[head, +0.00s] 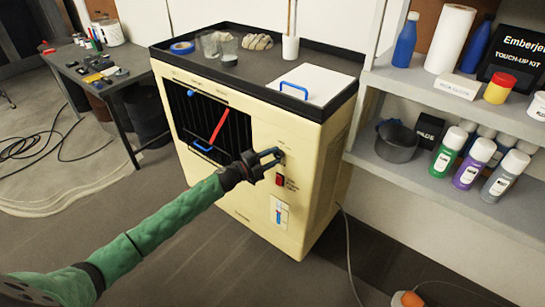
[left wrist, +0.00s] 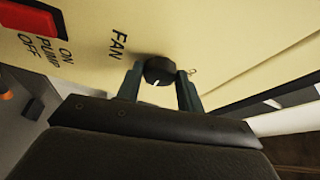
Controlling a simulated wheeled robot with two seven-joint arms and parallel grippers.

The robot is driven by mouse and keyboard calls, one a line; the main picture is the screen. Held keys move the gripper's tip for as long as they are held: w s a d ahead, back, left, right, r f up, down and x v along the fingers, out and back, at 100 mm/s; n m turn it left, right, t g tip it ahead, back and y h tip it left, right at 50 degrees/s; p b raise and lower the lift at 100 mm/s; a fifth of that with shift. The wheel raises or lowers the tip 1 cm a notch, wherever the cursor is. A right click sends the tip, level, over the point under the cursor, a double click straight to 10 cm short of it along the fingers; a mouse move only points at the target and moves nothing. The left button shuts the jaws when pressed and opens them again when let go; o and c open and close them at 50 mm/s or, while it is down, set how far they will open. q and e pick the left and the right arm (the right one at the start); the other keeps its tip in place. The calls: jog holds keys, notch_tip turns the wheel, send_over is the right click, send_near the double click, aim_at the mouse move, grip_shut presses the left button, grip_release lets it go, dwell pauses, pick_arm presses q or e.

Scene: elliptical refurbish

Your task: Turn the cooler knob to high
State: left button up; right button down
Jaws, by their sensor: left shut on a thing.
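The cream cooler (head: 245,200) stands on the floor in the middle of the head view. Its dark fan knob (left wrist: 158,70) shows in the left wrist view beside the printed word FAN, with a short white mark on its face pointing toward the gripper. My left gripper (head: 272,160) reaches the upper right of the cooler's front. In the left wrist view its two fingers (left wrist: 159,88) sit on either side of the knob, shut on it. The setting labels around the knob cannot be read. My right gripper is not in view.
A red pump switch (head: 281,180) sits just below the knob; it also shows in the left wrist view (left wrist: 32,18). The cooler's dark top tray (head: 335,97) holds jars and a white panel. Shelves with bottles (head: 440,180) stand close on the right. A workbench (head: 105,80) is at left.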

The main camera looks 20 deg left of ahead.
pick_arm(q)
jog(key=shift+f+m, duration=0.1)
jog(key=shift+m, duration=0.2)
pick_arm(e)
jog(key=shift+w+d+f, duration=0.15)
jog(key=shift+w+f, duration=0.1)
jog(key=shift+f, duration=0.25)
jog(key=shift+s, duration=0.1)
pick_arm(q)
jog(key=o, duration=1)
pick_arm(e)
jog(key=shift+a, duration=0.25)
